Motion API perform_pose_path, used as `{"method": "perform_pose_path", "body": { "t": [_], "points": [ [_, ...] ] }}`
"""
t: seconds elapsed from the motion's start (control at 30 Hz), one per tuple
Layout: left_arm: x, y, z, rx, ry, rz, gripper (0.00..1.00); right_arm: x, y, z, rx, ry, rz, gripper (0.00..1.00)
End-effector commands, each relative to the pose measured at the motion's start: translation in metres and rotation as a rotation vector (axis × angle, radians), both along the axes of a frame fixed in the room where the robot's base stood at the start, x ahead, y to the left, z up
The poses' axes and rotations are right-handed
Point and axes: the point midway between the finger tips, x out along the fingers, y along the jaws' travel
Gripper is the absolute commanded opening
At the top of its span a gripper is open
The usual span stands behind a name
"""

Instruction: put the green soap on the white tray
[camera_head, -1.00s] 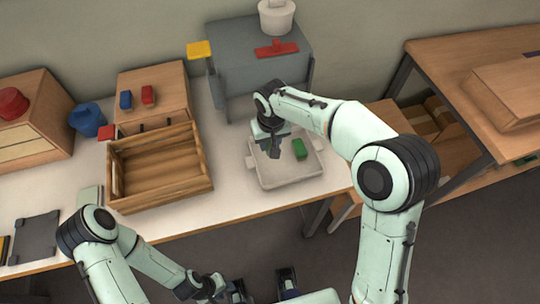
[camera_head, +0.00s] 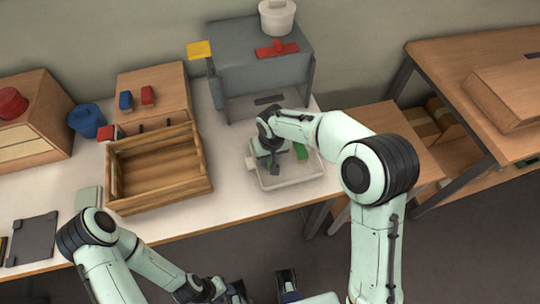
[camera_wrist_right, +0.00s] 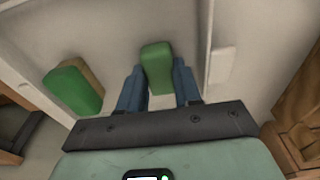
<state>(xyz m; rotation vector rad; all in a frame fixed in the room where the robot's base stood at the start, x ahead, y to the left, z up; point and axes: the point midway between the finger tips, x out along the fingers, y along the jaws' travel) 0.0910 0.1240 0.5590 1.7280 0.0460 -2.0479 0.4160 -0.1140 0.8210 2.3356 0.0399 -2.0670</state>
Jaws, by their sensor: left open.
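The white tray (camera_head: 312,172) stands near the front edge of the table. My right gripper (camera_head: 271,166) points down into its left part. In the right wrist view a plain green block, apparently the green soap (camera_wrist_right: 156,65), lies between the fingers of my right gripper (camera_wrist_right: 159,82) and fills the narrow gap. In the head view the gripper hides it. A second green block with a tan side (camera_wrist_right: 73,91) lies apart from the fingers, and shows in the head view (camera_head: 301,151) at the tray's right. My left gripper (camera_head: 262,288) is open and empty at the bottom edge.
A wooden crate (camera_head: 160,200) stands left of the tray. A grey box-like stand (camera_head: 258,75) with a red piece (camera_head: 277,49) is behind it. A blue cup (camera_head: 87,121) and drawer boxes are further left. The table is clear in front of the crate.

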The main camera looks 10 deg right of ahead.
Motion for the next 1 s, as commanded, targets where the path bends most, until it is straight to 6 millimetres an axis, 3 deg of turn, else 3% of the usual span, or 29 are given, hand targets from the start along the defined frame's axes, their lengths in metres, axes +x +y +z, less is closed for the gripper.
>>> {"method": "perform_pose_path", "body": {
  "t": [0.03, 0.07, 0.1, 0.47, 1.0],
  "points": [
    [0.000, 0.000, -0.001, 0.000, 0.000, 0.000, 0.43, 0.000, 0.000, -0.001, 0.000, 0.001, 0.000, 0.46],
    [0.000, 0.000, 0.000, 0.000, 0.000, 0.000, 0.43, 0.000, 0.000, -0.001, 0.000, 0.000, 0.000, 0.56],
    [0.000, 0.000, 0.000, 0.000, 0.000, 0.000, 0.43, 0.000, 0.000, 0.000, 0.000, 0.000, 0.000, 0.59],
    [0.001, 0.000, 0.003, 0.000, -0.001, 0.000, 0.43, 0.000, 0.000, 0.007, 0.001, -0.002, 0.000, 0.59],
    [0.004, 0.000, 0.011, 0.000, -0.004, 0.000, 0.43, -0.012, 0.000, 0.107, 0.002, -0.003, 0.000, 0.59]
  ]
}}
